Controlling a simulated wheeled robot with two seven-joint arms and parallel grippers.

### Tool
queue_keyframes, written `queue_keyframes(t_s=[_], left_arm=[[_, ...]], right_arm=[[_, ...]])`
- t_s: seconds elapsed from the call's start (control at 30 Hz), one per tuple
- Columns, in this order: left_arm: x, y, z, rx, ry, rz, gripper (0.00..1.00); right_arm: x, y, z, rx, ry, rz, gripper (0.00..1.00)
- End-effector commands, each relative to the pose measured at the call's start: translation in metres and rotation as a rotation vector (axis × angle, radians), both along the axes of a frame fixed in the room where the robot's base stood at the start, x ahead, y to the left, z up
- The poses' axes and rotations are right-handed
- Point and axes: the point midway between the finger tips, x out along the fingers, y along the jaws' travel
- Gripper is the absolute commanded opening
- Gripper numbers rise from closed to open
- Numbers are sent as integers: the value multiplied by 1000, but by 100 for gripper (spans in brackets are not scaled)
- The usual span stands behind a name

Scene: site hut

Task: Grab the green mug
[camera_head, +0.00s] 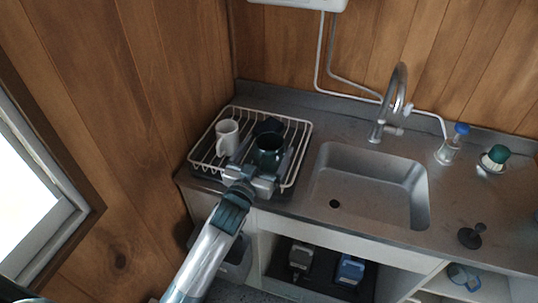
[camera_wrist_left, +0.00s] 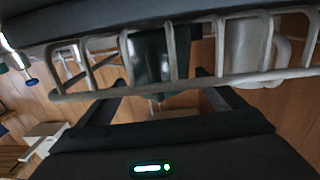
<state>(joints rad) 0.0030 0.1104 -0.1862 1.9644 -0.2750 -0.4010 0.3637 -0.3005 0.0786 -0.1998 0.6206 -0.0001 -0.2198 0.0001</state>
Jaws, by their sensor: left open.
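The dark green mug (camera_head: 269,147) stands in the white wire dish rack (camera_head: 298,150), near its front right. It also shows behind the rack's wires in the left wrist view (camera_wrist_left: 150,57), which looks upside down. My left gripper (camera_head: 259,172) is open at the front of the rack, close in front of the mug. Its fingers (camera_wrist_left: 158,95) are spread, with no mug held between them. The gripper hides the lower part of the mug in the head view, so I cannot tell whether they touch. My right gripper is not in view.
A white mug (camera_head: 227,137) stands left of the green mug, and a dark item (camera_head: 268,125) lies behind it. The rack's wires rise around them. The sink (camera_head: 370,190) and tap (camera_head: 391,105) are to the right. A blue-green mug (camera_head: 462,277) sits on a lower shelf.

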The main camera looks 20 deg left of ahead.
Motion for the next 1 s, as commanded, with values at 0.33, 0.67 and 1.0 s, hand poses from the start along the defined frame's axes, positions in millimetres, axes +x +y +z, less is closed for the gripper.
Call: queue_keyframes(t_s=[0.33, 0.67, 1.0], left_arm=[[0, 0, 0, 0, 0, 0, 66], [0, 0, 1, 0, -2, 0, 38], [0, 0, 20, 1, -6, -1, 38]], right_arm=[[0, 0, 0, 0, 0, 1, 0], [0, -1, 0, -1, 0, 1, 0], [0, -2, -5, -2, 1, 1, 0]])
